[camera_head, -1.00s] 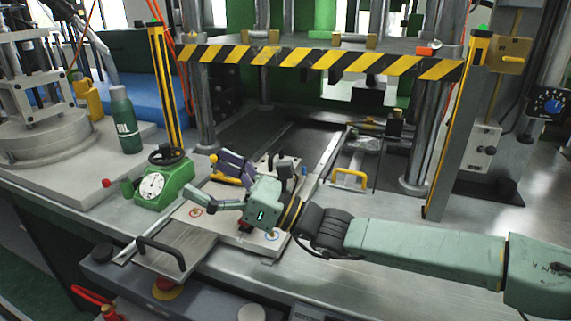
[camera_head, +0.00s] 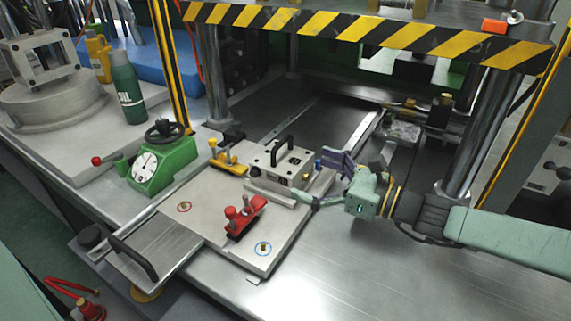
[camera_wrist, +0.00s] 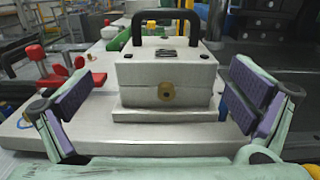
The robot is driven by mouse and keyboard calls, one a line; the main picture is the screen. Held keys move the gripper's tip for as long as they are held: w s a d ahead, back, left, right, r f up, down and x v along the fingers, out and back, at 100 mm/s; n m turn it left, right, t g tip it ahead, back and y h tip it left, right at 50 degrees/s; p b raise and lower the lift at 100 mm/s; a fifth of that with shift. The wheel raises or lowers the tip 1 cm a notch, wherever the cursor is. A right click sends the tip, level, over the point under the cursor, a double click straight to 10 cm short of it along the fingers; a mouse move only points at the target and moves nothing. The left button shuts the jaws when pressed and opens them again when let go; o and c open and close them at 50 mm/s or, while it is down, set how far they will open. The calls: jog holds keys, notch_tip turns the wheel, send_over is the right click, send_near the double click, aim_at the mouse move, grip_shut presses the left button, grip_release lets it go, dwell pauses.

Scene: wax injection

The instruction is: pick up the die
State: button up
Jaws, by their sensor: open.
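The die is a grey metal block (camera_head: 276,170) with a black arched handle on top, standing on a light plate at the middle of the bench. In the wrist view the die (camera_wrist: 140,77) is straight ahead, upright, with a brass round fitting on its front face and a seam across it. My gripper (camera_head: 326,180) is at the right side of the die in the head view. In the wrist view my gripper (camera_wrist: 160,108) is open, with one purple-padded finger on each side of the die. The pads seem apart from it.
A red clamp (camera_head: 245,216) and a yellow clamp (camera_head: 228,158) stand on the light plate (camera_head: 215,225) near the die. A green gauge unit (camera_head: 163,160) is at left. A striped press beam (camera_head: 370,30) hangs above and behind. The front right bench is clear.

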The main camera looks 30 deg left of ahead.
aim_at(282, 157)
jog(key=shift+a, duration=0.95)
jog(key=a+p, duration=0.1)
jog(key=a, duration=0.1)
jog(key=a+r+p, duration=0.1)
jog(key=a, duration=0.1)
jog(key=shift+w+a+p, duration=0.1)
jog(key=shift+p, duration=0.25)
jog(key=shift+a+f, duration=0.15)
jog(key=shift+a, duration=0.45)
jog(key=shift+c, duration=0.4)
jog(key=c, duration=1.7)
jog(key=shift+c, duration=0.2)
